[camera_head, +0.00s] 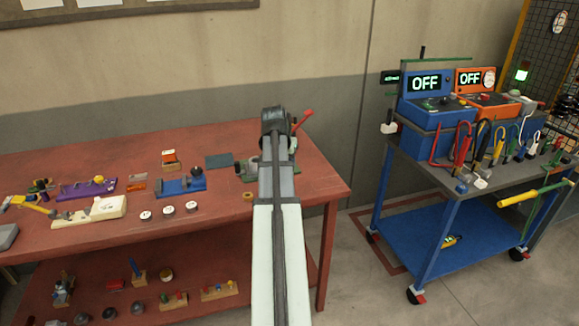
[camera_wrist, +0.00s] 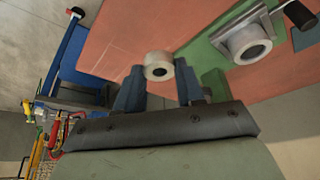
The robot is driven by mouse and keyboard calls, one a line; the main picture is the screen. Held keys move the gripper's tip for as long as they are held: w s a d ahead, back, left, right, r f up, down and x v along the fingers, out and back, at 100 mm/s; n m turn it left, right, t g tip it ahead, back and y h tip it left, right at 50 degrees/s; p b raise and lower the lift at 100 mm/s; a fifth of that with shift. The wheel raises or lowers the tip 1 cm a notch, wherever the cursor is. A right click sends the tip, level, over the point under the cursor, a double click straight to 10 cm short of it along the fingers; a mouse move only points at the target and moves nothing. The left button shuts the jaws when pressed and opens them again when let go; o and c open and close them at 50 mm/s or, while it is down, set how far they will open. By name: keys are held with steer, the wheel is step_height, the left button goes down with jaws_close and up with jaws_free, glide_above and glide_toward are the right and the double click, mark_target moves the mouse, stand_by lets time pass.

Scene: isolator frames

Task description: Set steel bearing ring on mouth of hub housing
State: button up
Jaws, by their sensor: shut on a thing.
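My gripper (camera_wrist: 159,72) shows in the wrist view with its two dark blue fingers on either side of a pale steel bearing ring (camera_wrist: 158,58). It is shut on the ring, whose dark hole faces the camera. The hub housing (camera_wrist: 237,42) appears to be the pale round piece with a dark bore, in a grey clamp on a green base (camera_wrist: 216,80). It lies to the right of the ring in this view, apart from it. In the head view my arm hides the gripper and the ring. Part of the green base shows beside the arm there.
A small brass-coloured ring (camera_head: 248,195) lies on the red table (camera_head: 110,150) near its front edge. Several white round pieces (camera_head: 168,211) and a blue fixture (camera_head: 182,186) stand further left. A blue cart (camera_head: 440,225) with instruments stands apart on the right.

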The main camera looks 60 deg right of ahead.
steer(key=w+a, duration=0.1)
steer(key=w, duration=0.4)
step_height(320, 180, up, 4)
steer(key=m+g, duration=0.2)
steer(key=m, duration=0.4)
glide_above(255, 161)
steer(key=shift+f, duration=0.1)
steer(key=shift+f, duration=0.2)
steer(key=shift+f, duration=2.7)
steer(key=shift+f, duration=0.9)
